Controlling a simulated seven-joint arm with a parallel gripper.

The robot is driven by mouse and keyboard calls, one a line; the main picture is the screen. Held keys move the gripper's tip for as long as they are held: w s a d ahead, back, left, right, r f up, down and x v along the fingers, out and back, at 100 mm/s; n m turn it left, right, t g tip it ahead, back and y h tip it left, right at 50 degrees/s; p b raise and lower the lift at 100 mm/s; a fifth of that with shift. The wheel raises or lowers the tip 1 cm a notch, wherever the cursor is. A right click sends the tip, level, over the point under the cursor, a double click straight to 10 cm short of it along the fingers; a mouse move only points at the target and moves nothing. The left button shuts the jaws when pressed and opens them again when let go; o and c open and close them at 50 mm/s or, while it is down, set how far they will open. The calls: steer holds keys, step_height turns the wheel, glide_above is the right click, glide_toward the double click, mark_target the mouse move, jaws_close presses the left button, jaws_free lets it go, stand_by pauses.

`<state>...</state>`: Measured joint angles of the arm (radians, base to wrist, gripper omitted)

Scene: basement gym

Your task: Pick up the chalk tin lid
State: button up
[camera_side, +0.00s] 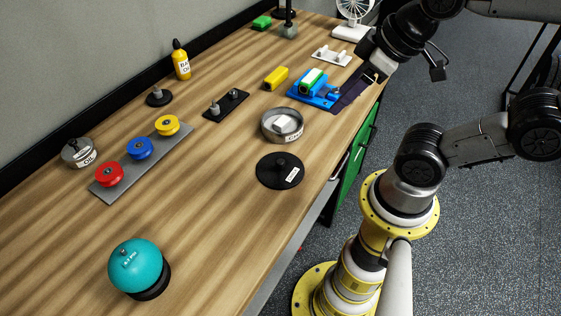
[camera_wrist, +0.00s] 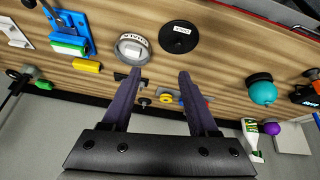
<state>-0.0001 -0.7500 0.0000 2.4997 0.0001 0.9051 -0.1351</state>
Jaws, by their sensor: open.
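The chalk tin lid (camera_side: 270,178) is a flat black disc with a central knob and a white label. It lies on the wooden bench near its front edge, and it shows at the top middle of the wrist view (camera_wrist: 170,44). The round metal tin (camera_side: 264,133), holding a white block, stands just beyond it, apart from it; the wrist view shows the tin (camera_wrist: 121,56) left of the lid. My gripper (camera_wrist: 154,72) is open and empty, with two dark purple fingers. In the side view my gripper (camera_side: 345,98) is by the blue fixture, well away from the lid.
The blue fixture (camera_side: 306,96) with a green-and-white piece and a yellow block (camera_side: 276,78) stand beyond the tin. A plate with red, blue and yellow knobs (camera_side: 140,166) lies to the left. A teal ball (camera_side: 134,264) sits at the near end. Bench around the lid is clear.

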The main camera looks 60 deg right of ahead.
steer(key=r+n, duration=0.1)
steer(key=n, duration=0.3)
steer(key=n+g, duration=0.6)
steer(key=n, duration=1.1)
glide_above(280, 161)
steer(key=f, duration=1.4)
steer(key=shift+w+d+f, duration=0.1)
steer(key=shift+d+f, duration=0.15)
steer(key=shift+a+f, duration=0.2)
steer(key=shift+f, duration=2.55)
jaws_close()
